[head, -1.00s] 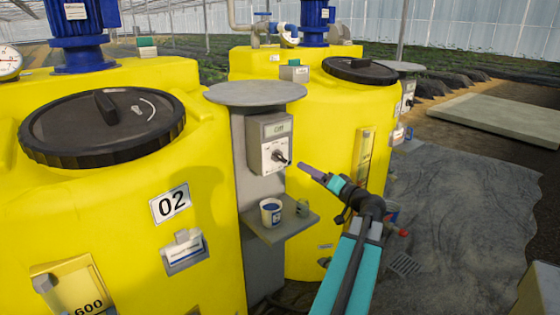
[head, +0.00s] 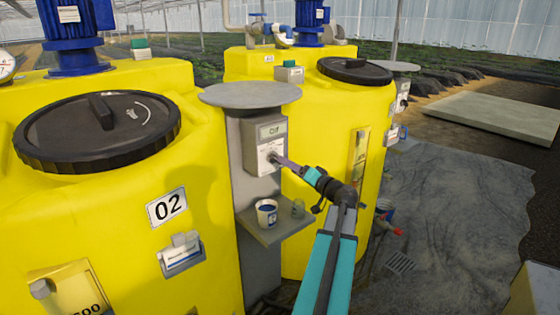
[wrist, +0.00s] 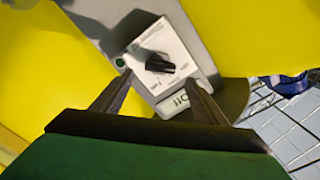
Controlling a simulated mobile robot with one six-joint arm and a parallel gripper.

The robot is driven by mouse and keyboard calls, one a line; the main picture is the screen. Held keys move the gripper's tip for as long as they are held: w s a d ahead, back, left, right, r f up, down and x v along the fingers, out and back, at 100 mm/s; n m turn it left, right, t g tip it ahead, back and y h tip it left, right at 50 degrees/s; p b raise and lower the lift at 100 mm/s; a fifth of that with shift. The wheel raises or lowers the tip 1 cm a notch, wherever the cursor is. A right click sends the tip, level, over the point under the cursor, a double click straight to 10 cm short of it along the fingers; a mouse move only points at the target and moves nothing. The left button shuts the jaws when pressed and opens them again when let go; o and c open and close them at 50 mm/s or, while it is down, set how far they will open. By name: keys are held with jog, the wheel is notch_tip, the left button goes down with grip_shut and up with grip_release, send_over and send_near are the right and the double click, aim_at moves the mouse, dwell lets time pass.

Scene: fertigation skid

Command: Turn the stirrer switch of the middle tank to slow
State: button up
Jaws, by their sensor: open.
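The stirrer switch box (head: 264,146) is a grey box on the post beside the yellow tank marked 02 (head: 166,207). Its small display (head: 272,131) reads "Off", and it also shows upside down in the wrist view (wrist: 181,101). The black knob (wrist: 159,64) on the box's face is clear in the wrist view; in the head view my gripper hides most of it. My gripper (head: 276,159) is open, its fingertips close in front of the box. In the wrist view the two fingers (wrist: 158,83) stand either side of the knob's line, with nothing between them; contact cannot be told.
A round grey plate (head: 250,94) caps the post above. Another yellow tank (head: 330,225) stands behind. Open floor lies to the right.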

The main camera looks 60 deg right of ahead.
aim_at(275, 158)
jog(key=p+x, duration=0.1)
jog(key=x, duration=0.5)
jog(key=shift+w, duration=0.1)
jog(key=shift+c, duration=0.3)
jog(key=c, duration=1)
jog(key=shift+m+b, duration=0.35)
jog(key=shift+m, duration=0.15)
jog(key=shift+d+f+m+b, duration=0.1)
jog(key=shift+m+b, duration=0.55)
jog(key=shift+m, duration=3.25)
